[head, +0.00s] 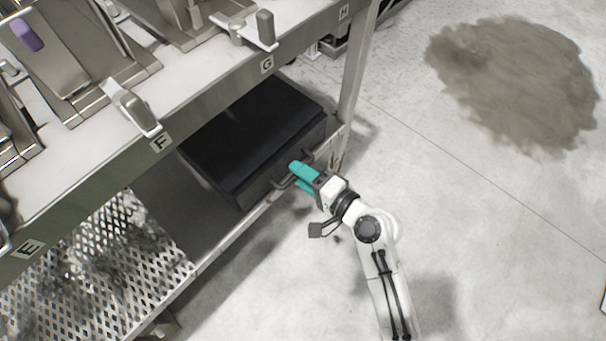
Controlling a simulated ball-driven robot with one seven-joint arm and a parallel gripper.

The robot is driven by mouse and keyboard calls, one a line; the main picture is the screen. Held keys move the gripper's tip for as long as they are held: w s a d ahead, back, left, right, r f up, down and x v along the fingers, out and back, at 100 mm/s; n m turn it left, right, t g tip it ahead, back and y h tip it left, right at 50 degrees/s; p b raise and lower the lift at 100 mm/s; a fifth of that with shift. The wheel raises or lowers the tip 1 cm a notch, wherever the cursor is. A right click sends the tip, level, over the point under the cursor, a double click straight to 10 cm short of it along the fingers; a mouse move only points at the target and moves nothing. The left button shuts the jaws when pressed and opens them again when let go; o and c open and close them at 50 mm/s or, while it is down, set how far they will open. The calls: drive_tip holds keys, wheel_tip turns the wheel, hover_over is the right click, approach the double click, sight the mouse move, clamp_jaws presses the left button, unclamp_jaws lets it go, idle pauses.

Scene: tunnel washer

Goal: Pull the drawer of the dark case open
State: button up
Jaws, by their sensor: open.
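The dark case (255,125) sits on the lower shelf of the metal rack, beneath the edge marked F and G. Its front faces the lower right and carries a grey bar handle (279,184). The drawer front looks flush with the case, with no clear gap visible. My gripper (297,178), with teal fingers, is open at the handle. One finger lies above the handle bar and the other below it. I cannot tell whether either finger touches the bar.
The upper shelf's lettered edge (205,118) overhangs the case. A rack post (352,80) stands to the right of the case. A perforated metal panel (95,265) lies at lower left. The concrete floor (470,220) is clear to the right, with a brown stain (520,80) farther off.

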drive_tip(key=shift+c, duration=0.4)
clamp_jaws()
